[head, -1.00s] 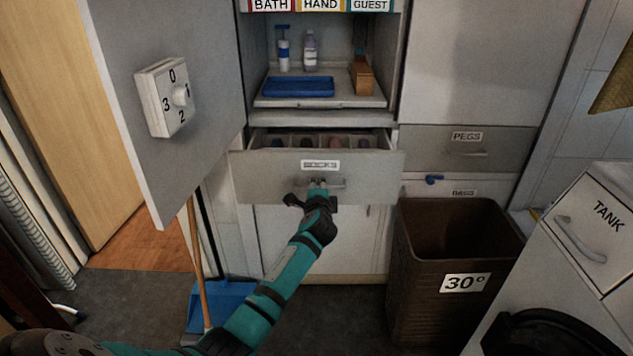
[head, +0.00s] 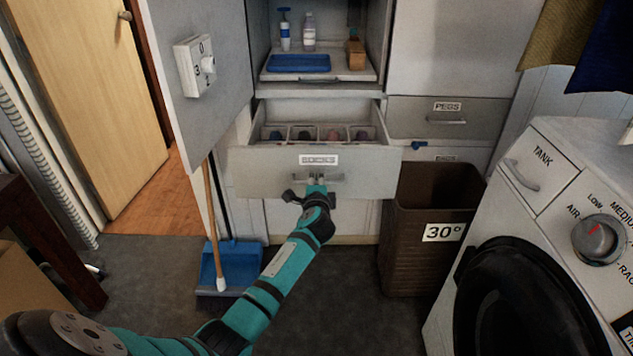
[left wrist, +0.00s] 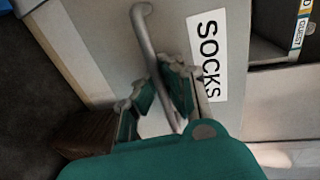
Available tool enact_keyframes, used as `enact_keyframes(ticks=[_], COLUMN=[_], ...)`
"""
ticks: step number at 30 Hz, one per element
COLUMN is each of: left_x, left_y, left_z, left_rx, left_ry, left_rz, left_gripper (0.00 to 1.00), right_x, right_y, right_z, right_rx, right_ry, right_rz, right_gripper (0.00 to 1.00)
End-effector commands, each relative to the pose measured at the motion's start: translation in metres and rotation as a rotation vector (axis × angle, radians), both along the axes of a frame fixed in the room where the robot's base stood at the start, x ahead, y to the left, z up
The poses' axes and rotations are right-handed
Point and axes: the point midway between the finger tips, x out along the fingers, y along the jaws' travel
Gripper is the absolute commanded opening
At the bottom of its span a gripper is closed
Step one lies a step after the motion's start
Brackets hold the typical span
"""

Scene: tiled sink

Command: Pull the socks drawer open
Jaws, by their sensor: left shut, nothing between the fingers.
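The grey drawer labelled SOCKS (head: 262,178) stands pulled out of the cabinet. Its compartments (head: 310,133) show, with small dark and pinkish items inside. The drawer's bar handle (head: 334,178) is on its front below the label; the handle also shows in the left wrist view (left wrist: 146,40). My left gripper (head: 316,186) is at the handle, with its fingertips (left wrist: 160,95) close about the bar in the left wrist view. It is shut with nothing held; whether the fingers touch the bar is unclear. My right gripper is not in view.
A brown basket marked 30° (head: 405,255) stands right of the drawer, beside a white machine (head: 535,215). Dark floor lies in front.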

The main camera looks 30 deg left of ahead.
Motion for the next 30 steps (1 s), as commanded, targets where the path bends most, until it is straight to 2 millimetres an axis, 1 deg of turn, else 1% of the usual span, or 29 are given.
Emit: enact_keyframes(ticks=[11,18,19,26,30], left_x=[0.0003,0.0003,0.0003,0.0001,-0.0058], left_y=[-0.0006,-0.0004,-0.0004,-0.0003,-0.0041], left_z=[0.0001,0.0003,0.0003,0.0005,0.0014], left_rx=[0.0,0.0,0.0,0.0,0.0], left_ry=[0.0,-0.001,-0.001,-0.001,-0.001], left_rz=[-0.002,-0.001,-0.001,-0.001,-0.001], left_gripper=[0.0,0.31,0.33,0.33,0.33], right_x=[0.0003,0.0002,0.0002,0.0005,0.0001], right_y=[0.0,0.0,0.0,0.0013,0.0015], right_z=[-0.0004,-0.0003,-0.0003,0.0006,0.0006], right_rx=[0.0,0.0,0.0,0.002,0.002], right_ry=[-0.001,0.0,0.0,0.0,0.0], right_rz=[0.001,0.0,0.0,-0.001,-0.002], right_gripper=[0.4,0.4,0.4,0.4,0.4])
